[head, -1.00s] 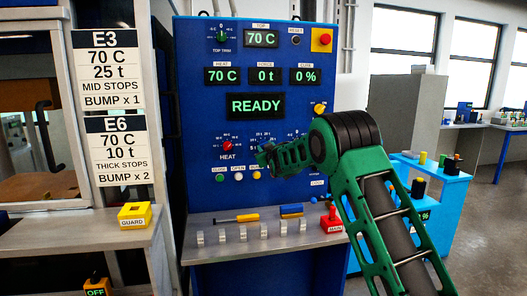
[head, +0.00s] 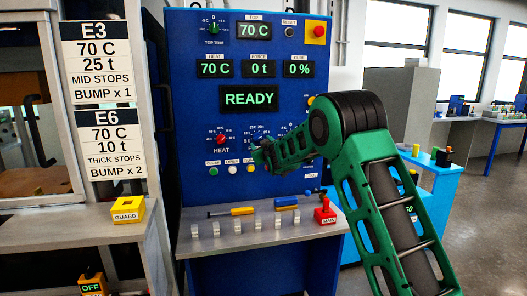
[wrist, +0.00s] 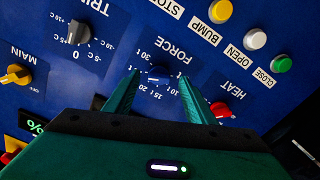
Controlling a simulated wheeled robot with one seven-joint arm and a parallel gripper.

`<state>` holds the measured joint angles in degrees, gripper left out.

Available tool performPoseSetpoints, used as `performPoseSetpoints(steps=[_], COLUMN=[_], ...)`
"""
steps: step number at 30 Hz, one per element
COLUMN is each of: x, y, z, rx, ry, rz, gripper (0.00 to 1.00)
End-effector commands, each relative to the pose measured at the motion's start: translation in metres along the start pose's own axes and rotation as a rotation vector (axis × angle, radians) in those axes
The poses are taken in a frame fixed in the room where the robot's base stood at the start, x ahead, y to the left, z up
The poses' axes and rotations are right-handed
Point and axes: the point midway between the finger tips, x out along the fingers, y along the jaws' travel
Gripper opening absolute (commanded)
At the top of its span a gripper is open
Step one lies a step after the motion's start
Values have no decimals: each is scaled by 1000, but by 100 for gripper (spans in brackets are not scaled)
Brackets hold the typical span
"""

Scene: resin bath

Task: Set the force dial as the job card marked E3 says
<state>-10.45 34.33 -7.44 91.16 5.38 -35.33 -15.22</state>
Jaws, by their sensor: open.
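The E3 job card (head: 97,63) hangs at left in the head view and reads 70 C, 25 t, MID STOPS, BUMP x 1. The force dial (wrist: 158,73) is a small blue knob on the blue panel, seen upside down in the wrist view; its pointer setting is too small to read surely. My gripper (wrist: 158,79) is open, with one finger on each side of the dial; I cannot tell whether they touch it. In the head view my gripper (head: 260,153) partly hides the dial. The force display (head: 259,68) reads 0 t.
The red heat dial (wrist: 222,109) sits close beside one finger. The trim dial (wrist: 77,32) and the bump (wrist: 220,11), open and close buttons are nearby. A shelf (head: 212,246) with several white levers lies below the panel. The status screen (head: 250,99) reads READY.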

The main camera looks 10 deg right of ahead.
Motion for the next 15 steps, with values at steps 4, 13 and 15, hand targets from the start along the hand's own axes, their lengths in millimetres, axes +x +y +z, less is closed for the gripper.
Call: performPoseSetpoints(steps=[4,13,15], x=[-28,-62,-65], y=[0,-1,-1], z=[0,2,2], rx=[0,0,0], ry=[-2,-3,-4], rz=[0,-1,-1], gripper=[50,50,50])
